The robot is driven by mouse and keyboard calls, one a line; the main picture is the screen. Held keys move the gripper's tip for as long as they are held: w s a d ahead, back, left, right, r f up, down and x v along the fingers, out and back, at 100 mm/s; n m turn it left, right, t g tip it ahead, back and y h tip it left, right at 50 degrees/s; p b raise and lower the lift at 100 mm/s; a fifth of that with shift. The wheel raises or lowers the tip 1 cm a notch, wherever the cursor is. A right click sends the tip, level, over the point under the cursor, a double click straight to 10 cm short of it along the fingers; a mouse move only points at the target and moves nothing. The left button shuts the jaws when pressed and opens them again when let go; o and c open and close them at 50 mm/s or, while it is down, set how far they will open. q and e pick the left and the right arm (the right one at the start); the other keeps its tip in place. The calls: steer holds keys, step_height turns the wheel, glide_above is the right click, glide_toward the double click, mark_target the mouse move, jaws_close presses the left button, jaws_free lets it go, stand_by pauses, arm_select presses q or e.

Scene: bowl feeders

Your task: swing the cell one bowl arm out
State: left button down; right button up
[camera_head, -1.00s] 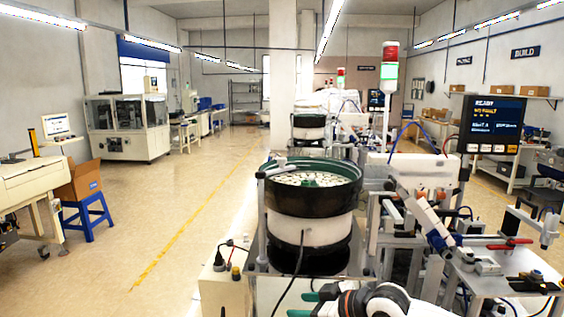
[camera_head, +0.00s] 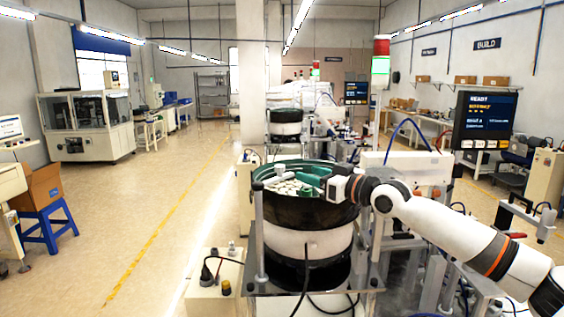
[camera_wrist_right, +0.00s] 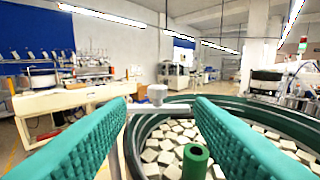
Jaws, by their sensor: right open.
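The cell one bowl feeder has a dark bowl (camera_head: 300,215) with a green inside, holding many pale square parts. A grey post (camera_head: 259,235) stands at its left side. The bowl arm (camera_wrist_right: 140,106), a grey bar with a round knob (camera_wrist_right: 157,93), sits at the bowl's rim in the right wrist view. My right gripper (camera_head: 308,181) reaches over the bowl from the right with its green fingers apart. In the right wrist view (camera_wrist_right: 160,104) the knob shows between and beyond the fingertips, with nothing held. My left gripper is not in view.
A control box (camera_head: 214,292) with a black cable stands left of the feeder. A screen (camera_head: 487,121) reading READY and a red-and-green stack light (camera_head: 381,62) stand at the right. A green centre post (camera_wrist_right: 195,160) rises inside the bowl. The aisle floor at left is clear.

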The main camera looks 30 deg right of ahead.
mark_target(284, 168)
steer(key=p+x, duration=0.3)
steer(key=x, duration=0.6)
steer(key=shift+a+f+p, duration=0.2)
steer(key=shift+p, duration=0.1)
steer(key=shift+w, duration=0.45)
steer(key=shift+w+a, duration=0.25)
steer(key=shift+w, duration=0.1)
steer(key=shift+w+f, duration=0.15)
steer(key=c, duration=0.8)
jaws_close()
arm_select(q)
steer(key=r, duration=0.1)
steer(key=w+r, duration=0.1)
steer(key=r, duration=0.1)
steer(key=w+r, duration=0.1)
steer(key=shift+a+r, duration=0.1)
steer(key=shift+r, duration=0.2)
